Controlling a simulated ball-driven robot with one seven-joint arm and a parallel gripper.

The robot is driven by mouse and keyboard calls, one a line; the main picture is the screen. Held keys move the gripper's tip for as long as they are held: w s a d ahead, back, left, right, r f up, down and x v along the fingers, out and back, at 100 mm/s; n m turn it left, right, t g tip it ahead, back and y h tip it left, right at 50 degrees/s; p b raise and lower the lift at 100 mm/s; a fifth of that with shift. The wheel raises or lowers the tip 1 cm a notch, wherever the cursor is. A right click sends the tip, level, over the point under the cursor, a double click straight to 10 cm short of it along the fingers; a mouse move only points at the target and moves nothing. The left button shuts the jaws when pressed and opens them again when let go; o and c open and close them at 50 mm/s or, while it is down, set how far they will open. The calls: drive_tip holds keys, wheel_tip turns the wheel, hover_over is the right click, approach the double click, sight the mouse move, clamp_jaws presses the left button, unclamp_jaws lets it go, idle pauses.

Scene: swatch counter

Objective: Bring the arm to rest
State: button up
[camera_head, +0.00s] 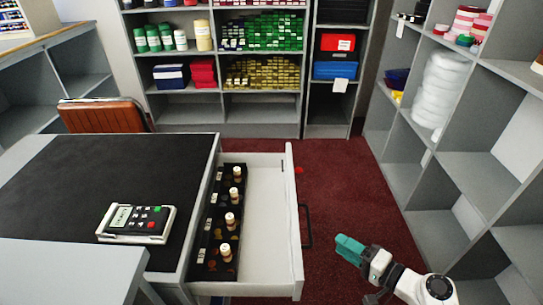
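My arm reaches in from the lower right. My gripper (349,248), with a teal end, hangs over the dark red carpet and points left toward the open drawer. It stands apart from the drawer handle (308,226). From this angle I cannot tell whether its fingers are apart or together, and I see no separate object in it.
A pulled-out white drawer (270,235) holds a black tray with several small bottles. A calculator (137,222) lies on the black-topped counter (95,175). Grey shelves (462,185) stand close on the right.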

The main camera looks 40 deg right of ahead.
drive_tip(key=s+a+f+n+g+y+p, duration=0.1)
drive_tip(key=s+a+n+g+y+p, duration=0.3)
drive_tip(key=a+n+g, duration=0.55)
drive_tip(key=s+a+r+n+g+h+p, duration=0.2)
drive_tip(key=s+r+n+g+h+p, duration=0.2)
drive_tip(key=s, duration=0.5)
drive_tip(key=shift+s+a+r+n+g+h+p, duration=0.2)
drive_tip(key=shift+a+r+n+g+h+p, duration=0.15)
drive_tip(key=shift+r+g+h+p, duration=0.75)
drive_tip(key=shift+f+t, duration=0.25)
drive_tip(key=shift+f, duration=0.05)
